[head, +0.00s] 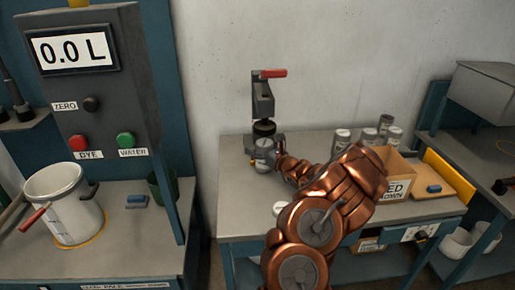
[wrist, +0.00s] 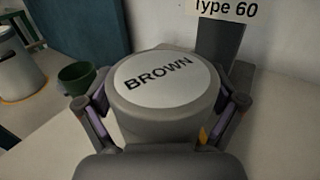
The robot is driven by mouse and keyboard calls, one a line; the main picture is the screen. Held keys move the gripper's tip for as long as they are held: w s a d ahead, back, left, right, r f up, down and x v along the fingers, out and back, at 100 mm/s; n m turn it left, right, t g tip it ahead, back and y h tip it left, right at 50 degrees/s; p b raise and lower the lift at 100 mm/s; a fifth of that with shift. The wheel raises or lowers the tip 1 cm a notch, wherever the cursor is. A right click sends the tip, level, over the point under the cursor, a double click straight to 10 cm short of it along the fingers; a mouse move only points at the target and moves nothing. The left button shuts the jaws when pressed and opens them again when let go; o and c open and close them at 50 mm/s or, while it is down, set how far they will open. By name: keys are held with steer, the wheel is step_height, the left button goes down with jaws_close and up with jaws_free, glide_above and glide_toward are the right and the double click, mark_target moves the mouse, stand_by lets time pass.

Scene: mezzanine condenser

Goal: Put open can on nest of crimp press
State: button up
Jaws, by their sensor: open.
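The crimp press (head: 262,98) stands at the back left of the right-hand bench, with a red lever on top. A grey can (head: 264,158) with a pale label is at its foot, below the dark press head. In the wrist view a round grey body marked BROWN (wrist: 165,82) fills the middle, and it looks like this can. My gripper (wrist: 168,118) is open, with one finger on each side of it. Whether the fingers touch it is unclear. The nest is hidden, so I cannot tell whether the can sits on it.
Several cans (head: 368,136) stand at the back of the bench, behind a cardboard box (head: 394,190). The dye station (head: 92,90) and a white bucket (head: 65,205) are at left.

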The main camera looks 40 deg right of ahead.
steer(key=shift+r, duration=0.1)
steer(key=shift+s, duration=0.15)
steer(key=s, duration=0.4)
steer(key=s+b, duration=0.1)
steer(key=s, duration=0.6)
steer(key=shift+s+a, duration=0.35)
steer(key=shift+r, duration=0.1)
